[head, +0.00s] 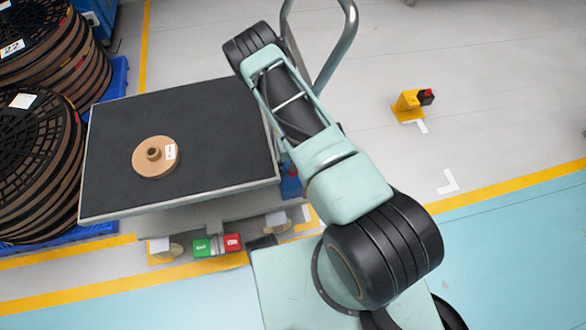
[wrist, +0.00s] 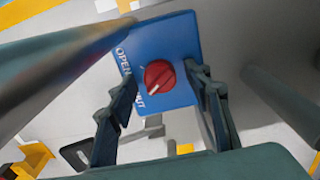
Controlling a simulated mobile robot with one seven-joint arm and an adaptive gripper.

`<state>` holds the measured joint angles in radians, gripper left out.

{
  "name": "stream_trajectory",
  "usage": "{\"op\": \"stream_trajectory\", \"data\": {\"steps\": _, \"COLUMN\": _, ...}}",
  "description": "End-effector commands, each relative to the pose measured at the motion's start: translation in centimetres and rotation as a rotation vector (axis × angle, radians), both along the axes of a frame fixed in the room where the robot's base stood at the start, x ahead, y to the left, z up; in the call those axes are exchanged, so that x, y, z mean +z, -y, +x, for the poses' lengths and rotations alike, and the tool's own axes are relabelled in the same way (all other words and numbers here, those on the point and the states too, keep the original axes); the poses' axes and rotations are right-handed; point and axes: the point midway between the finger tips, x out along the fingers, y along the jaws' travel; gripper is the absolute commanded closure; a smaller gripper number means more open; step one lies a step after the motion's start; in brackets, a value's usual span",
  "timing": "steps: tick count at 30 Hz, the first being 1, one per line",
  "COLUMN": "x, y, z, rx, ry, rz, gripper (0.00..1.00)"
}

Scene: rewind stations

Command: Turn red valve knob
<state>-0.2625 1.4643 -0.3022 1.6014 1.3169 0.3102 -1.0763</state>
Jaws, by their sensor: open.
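The red valve knob (wrist: 159,76) is round with a pale pointer mark aimed to the lower left. It sits on a blue plate (wrist: 180,35) lettered OPEN, with a second word ending in UT partly hidden by the left finger. My gripper (wrist: 166,74) is open, its two dark fingers on either side of the knob. I cannot tell whether either finger touches it. In the head view my arm hides the gripper, and the knob cannot be made out there.
A cart with a dark top (head: 215,125) bears a tan spool (head: 140,165). Large black reels (head: 35,150) stand at the left. Grey tubes (wrist: 70,62) run close beside the gripper.

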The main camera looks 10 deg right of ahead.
Motion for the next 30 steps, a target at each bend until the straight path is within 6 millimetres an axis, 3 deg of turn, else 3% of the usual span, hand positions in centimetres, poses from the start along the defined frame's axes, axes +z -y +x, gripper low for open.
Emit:
{"op": "stream_trajectory", "data": {"steps": 7, "x": -0.04, "y": -0.01, "z": -0.02, "rx": 0.000, "ry": 0.000, "rz": 0.000, "gripper": 0.55}}
{"op": "stream_trajectory", "data": {"steps": 18, "x": -0.02, "y": -0.01, "z": -0.03, "rx": -0.001, "ry": -0.001, "rz": 0.001, "gripper": 0.96}}
{"op": "stream_trajectory", "data": {"steps": 30, "x": -0.18, "y": -0.04, "z": 0.01, "rx": -0.080, "ry": 0.000, "rz": 0.003, "gripper": 0.96}}
